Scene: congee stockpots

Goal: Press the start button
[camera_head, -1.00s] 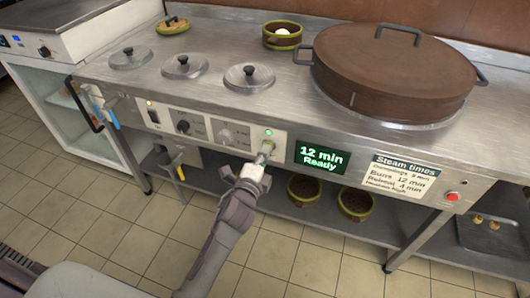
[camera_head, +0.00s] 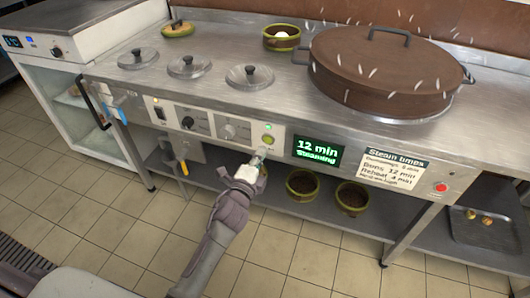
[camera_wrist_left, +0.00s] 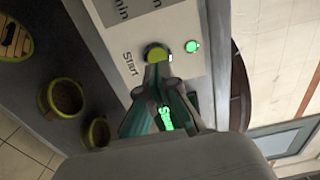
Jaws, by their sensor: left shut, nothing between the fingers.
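In the left wrist view the button (camera_wrist_left: 155,53) sits beside the word "Start". My left gripper (camera_head: 260,156) is shut and empty, its tips just below the button in the head view. In the wrist view its fingertips overlap the button's edge; I cannot tell whether they touch it. The display (camera_head: 318,151) reads "12 min Steaming". My right gripper is out of view.
A large brown lidded steamer (camera_head: 385,75) stands on the counter, with white streaks around it. A red button (camera_head: 441,188) is at the panel's right. Bowls (camera_head: 302,184) (camera_head: 351,197) stand on the lower shelf. Floor is clear in front.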

